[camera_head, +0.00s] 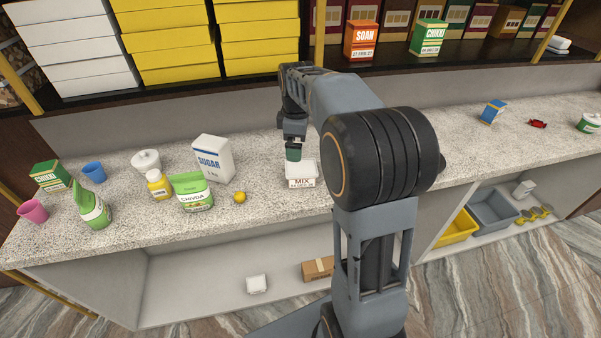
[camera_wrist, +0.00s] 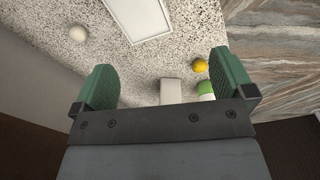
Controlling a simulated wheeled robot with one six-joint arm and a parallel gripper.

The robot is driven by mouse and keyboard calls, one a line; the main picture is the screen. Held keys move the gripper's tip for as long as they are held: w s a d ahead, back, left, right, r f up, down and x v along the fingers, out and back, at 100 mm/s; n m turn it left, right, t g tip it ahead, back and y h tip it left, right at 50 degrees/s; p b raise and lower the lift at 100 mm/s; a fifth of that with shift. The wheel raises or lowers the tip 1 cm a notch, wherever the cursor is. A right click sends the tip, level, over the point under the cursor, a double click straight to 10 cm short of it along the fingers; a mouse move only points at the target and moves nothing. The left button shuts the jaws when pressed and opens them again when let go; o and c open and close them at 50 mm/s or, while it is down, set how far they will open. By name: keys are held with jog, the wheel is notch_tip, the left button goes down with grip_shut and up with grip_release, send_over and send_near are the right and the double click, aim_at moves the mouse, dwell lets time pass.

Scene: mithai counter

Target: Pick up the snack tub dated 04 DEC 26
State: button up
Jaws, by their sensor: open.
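A white tub labelled MIX (camera_head: 301,170) stands on the speckled counter; the small print under its name is too small to read. A large white lid shows at the top of the wrist view (camera_wrist: 140,18), probably the same tub. My gripper (camera_head: 293,153) is just behind and above the MIX tub, pointing down. In the wrist view its two green fingers (camera_wrist: 165,78) are wide apart with nothing between the tips; the lid lies beyond them. Another white tub (camera_head: 257,284) sits on the lower shelf; no date is readable there.
A lemon (camera_head: 240,197), SUGAR box (camera_head: 213,159) and CHIVDA pack (camera_head: 192,192) stand left of the MIX tub. The lemon also shows in the wrist view (camera_wrist: 200,65). A blue box (camera_head: 493,111) and a red sweet (camera_head: 537,124) lie far right. Stacked boxes fill the shelf behind.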

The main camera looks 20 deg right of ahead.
aim_at(301, 167)
jog(key=w+f, duration=0.1)
jog(key=f, duration=0.2)
jog(key=w+d+f+n, duration=0.1)
jog(key=f, duration=0.1)
jog(key=w+d+f+n, duration=0.1)
jog(key=f, duration=0.2)
jog(key=shift+d+f+g, duration=0.15)
jog(key=shift+f+g, duration=0.15)
jog(key=shift+d+f+p, duration=0.2)
jog(key=shift+f+p, duration=0.5)
jog(key=shift+f, duration=2.55)
jog(key=shift+c, duration=0.2)
jog(key=c, duration=0.8)
